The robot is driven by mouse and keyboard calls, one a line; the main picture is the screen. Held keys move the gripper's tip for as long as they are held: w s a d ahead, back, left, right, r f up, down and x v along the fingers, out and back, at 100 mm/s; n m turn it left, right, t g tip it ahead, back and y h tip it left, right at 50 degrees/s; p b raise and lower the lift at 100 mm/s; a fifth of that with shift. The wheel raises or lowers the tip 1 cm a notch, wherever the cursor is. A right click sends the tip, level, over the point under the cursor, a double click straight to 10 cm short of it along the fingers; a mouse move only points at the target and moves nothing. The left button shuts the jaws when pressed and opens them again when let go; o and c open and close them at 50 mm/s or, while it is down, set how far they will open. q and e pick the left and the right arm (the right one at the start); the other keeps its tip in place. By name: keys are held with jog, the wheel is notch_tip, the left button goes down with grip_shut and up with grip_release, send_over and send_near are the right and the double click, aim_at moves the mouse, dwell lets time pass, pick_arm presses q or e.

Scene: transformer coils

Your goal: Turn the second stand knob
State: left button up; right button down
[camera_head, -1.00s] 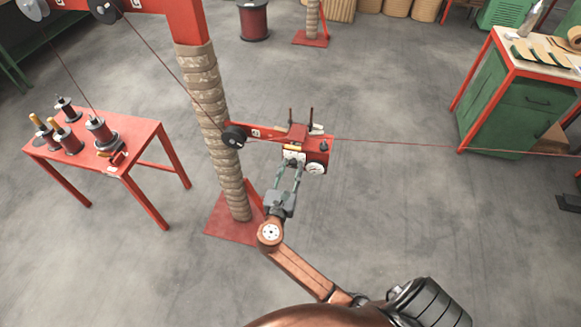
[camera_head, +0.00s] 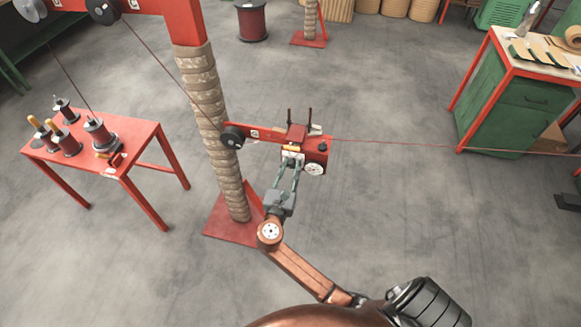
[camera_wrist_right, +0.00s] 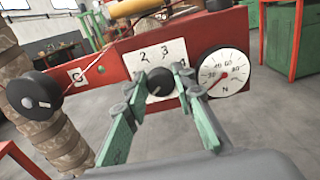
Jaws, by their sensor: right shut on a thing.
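The stand's red box (camera_head: 318,147) hangs on a red arm beside the wrapped post. In the right wrist view a black round knob (camera_wrist_right: 160,82) sits on a white dial plate (camera_wrist_right: 162,56) marked 2, 3 and 4. A round white gauge (camera_wrist_right: 224,72) with a red needle is to its right. My right gripper (camera_head: 292,163) reaches the box from the front. Its green fingers are shut on the knob from both sides, in the right wrist view too (camera_wrist_right: 160,85). The left gripper is out of view.
The wrapped post (camera_head: 222,150) stands left of the box on a red base plate (camera_head: 234,220). A thin wire (camera_head: 390,142) runs right from the box. A red table (camera_head: 135,150) with several spools is at left, a green cabinet (camera_head: 500,110) at right. The floor between is clear.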

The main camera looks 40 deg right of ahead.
jog(key=shift+m, duration=0.3)
jog(key=shift+m+p, duration=0.55)
jog(key=shift+m, duration=1.45)
jog(key=shift+s+f+m, duration=0.1)
jog(key=shift+m, duration=2.6)
jog(key=c, duration=1.9)
grip_release()
jog(key=shift+c, duration=0.2)
